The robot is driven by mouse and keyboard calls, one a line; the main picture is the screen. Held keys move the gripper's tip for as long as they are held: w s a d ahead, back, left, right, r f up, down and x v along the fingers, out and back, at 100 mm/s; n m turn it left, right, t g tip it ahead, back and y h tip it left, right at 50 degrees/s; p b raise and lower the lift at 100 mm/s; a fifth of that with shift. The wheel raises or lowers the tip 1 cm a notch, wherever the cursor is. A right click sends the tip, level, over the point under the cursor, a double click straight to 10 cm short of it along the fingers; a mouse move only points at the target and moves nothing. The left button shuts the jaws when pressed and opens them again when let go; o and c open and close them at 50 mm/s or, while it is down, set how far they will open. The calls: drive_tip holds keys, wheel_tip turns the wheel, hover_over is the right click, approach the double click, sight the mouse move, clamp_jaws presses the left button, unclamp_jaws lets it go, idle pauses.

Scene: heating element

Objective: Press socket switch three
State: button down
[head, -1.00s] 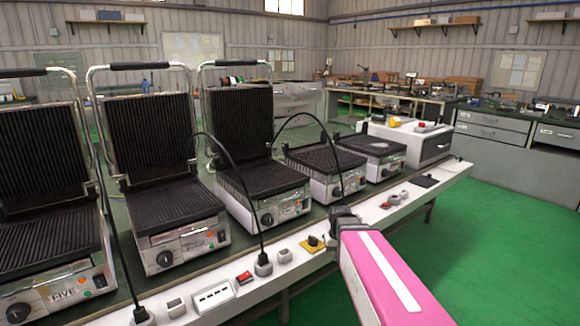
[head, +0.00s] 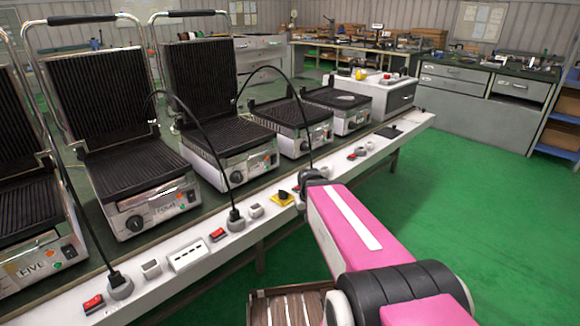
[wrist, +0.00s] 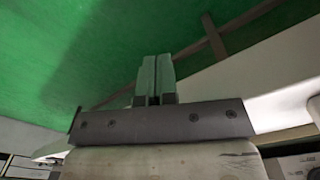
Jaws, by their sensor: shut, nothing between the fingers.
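Red rocker switches sit beside sockets along the white front rail (head: 150,292). One red switch (head: 217,234) is next to a plugged socket (head: 235,222), and another (head: 93,303) is at the lower left. A small red switch (head: 297,189) is just left of my gripper, partly hidden by it. Another (head: 351,156) lies farther right. I cannot read numbers on the switches. My gripper (head: 312,176) is at the rail, at the end of my pink arm; whether it touches anything is unclear. In the wrist view its fingers (wrist: 155,80) are together and empty, with green floor behind.
Several contact grills (head: 225,145) stand in a row behind the rail, with black cables arching to the sockets. A grey control box (head: 385,92) is at the far end. Green floor (head: 460,200) is clear on the right.

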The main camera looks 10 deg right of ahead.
drive_tip(key=w+a+r+n+h, duration=0.1)
drive_tip(key=w+r+n, duration=0.5)
drive_tip(key=w+r, duration=1)
wheel_tip(320, 180, up, 3)
drive_tip(key=shift+w+a+t, duration=0.25)
drive_tip(key=shift+w+t, duration=0.05)
drive_tip(key=shift+w, duration=0.1)
drive_tip(key=shift+f, duration=0.1)
drive_tip(key=f, duration=0.4)
drive_tip(key=d+f, duration=0.1)
drive_tip(key=f, duration=0.4)
drive_tip(key=w+f, duration=0.1)
drive_tip(key=f, duration=0.3)
drive_tip(key=shift+d+f, duration=0.2)
drive_tip(key=shift+f, duration=0.2)
drive_tip(key=shift+f, duration=0.2)
drive_tip(key=shift+s, duration=0.1)
drive_tip(key=shift+s+a+r, duration=0.2)
drive_tip(key=shift+s+a, duration=0.15)
drive_tip(key=shift+a, duration=0.25)
